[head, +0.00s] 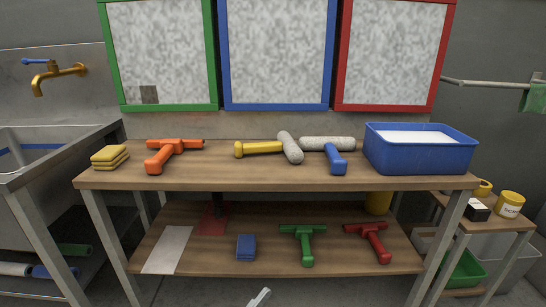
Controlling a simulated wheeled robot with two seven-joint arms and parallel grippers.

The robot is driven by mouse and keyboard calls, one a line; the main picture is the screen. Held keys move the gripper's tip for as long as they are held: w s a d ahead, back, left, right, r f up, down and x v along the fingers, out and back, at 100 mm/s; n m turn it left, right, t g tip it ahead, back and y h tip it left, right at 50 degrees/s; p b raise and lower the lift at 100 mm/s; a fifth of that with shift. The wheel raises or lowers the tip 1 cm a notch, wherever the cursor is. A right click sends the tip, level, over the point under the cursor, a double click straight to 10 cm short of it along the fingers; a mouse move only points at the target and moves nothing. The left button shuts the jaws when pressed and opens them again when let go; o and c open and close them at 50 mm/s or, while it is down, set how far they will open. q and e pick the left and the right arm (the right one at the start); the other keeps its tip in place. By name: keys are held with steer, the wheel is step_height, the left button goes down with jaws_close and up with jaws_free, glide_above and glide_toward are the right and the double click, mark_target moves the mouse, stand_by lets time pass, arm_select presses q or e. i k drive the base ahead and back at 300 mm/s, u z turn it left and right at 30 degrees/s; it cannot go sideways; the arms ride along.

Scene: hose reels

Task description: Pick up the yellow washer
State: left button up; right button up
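The yellow washer (263,148) lies on the upper shelf of the wooden table, near the middle. Its yellow handle points left, and its fluffy grey sleeve (290,147) lies across the handle's right end. The blue-handled washer (336,159) lies close by on the right, with its own grey sleeve (326,143) behind its handle. The left end of that sleeve is close to the yellow washer's sleeve; I cannot tell if they touch.
An orange squeegee (168,153) and yellow sponges (110,157) lie left of the washer. A blue tub (419,150) stands right. The lower shelf holds green (305,245) and red (370,240) squeegees. An unclear pale grey piece (259,298) shows at the bottom edge.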

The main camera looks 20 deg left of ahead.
mark_target(286, 142)
steer(key=z, duration=1.5)
steer(key=i, duration=1.1)
steer(key=u, duration=2.1)
